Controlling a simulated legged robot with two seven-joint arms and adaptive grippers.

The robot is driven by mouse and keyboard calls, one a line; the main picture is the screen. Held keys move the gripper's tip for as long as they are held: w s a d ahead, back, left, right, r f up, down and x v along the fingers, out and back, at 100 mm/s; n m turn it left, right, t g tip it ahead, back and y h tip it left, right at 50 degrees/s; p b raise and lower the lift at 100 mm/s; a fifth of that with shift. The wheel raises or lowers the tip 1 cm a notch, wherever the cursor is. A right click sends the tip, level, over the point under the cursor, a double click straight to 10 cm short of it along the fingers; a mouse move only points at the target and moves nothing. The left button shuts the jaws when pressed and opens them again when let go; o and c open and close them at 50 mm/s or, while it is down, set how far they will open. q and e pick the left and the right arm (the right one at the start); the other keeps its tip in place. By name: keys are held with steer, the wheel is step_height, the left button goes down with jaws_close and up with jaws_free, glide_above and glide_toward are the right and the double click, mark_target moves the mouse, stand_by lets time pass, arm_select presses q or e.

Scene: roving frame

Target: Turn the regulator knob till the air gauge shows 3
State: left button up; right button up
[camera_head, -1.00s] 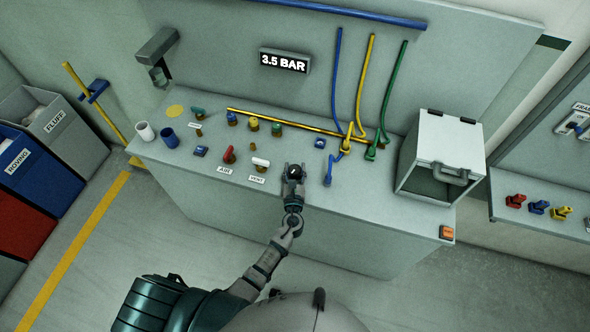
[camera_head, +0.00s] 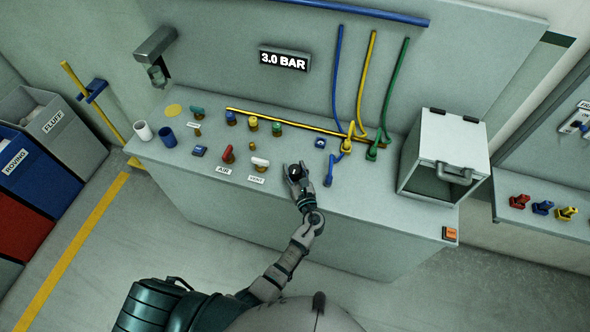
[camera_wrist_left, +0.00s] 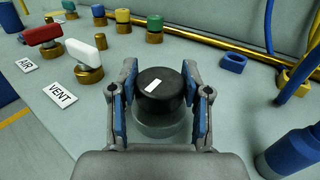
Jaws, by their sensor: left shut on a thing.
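The regulator knob (camera_wrist_left: 158,92) is a black round cap with a white mark, on a grey base. In the left wrist view it sits between the blue-padded fingers of my left gripper (camera_wrist_left: 160,105), which is shut on it. In the head view my left gripper (camera_head: 297,172) reaches the front of the bench top and largely covers the dark knob. The air gauge (camera_head: 284,61) on the back panel reads 3.0 BAR. My right gripper is not in view.
Left of the knob are the white VENT valve (camera_head: 260,163) and red AIR valve (camera_head: 228,154). A blue fitting (camera_head: 328,178) stands close on the right. A grey box (camera_head: 440,160) with a handle is further right. Hoses hang behind.

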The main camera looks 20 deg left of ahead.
arm_select(q)
steer(key=shift+r, duration=0.2)
steer(key=o, duration=1.2)
steer(key=shift+w+f, duration=0.1)
steer(key=v, duration=1.2)
steer(key=shift+d+f, duration=0.1)
